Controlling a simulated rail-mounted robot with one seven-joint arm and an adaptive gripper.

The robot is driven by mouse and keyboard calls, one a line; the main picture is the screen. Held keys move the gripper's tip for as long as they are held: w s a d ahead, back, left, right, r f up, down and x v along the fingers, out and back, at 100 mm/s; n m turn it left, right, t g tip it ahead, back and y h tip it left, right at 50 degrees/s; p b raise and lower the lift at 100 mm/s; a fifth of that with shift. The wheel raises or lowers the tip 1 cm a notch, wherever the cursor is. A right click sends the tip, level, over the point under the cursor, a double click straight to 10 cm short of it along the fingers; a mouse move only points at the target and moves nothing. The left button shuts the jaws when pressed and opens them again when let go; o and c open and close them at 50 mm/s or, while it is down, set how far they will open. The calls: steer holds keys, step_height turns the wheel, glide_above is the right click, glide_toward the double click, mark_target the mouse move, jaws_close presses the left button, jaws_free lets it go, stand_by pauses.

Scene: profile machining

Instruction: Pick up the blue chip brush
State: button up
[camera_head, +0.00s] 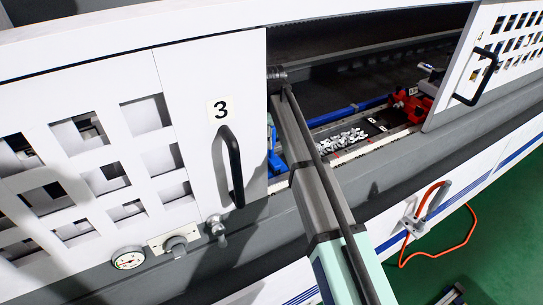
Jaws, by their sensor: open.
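A long blue bar (348,112) lies inside the machine opening, to the right of my arm. It may be the handle of the blue chip brush; no bristles can be made out. Another blue part shows between door 3 and my arm, and I cannot tell what it is. My grey and mint arm reaches from the bottom of the view up into the opening. Its far end is dark and runs behind the edge of door 3. I cannot make out my gripper or its fingers.
White door 3 (214,115) with a black handle (231,167) borders the opening on the left. Another door (462,70) borders it on the right. A red clamp (412,104) and pale chips (341,140) sit inside. A red-orange hose (470,238) hangs outside.

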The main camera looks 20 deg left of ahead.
steer(key=shift+f, duration=0.55)
jaws_close()
steer(key=shift+r, duration=0.1)
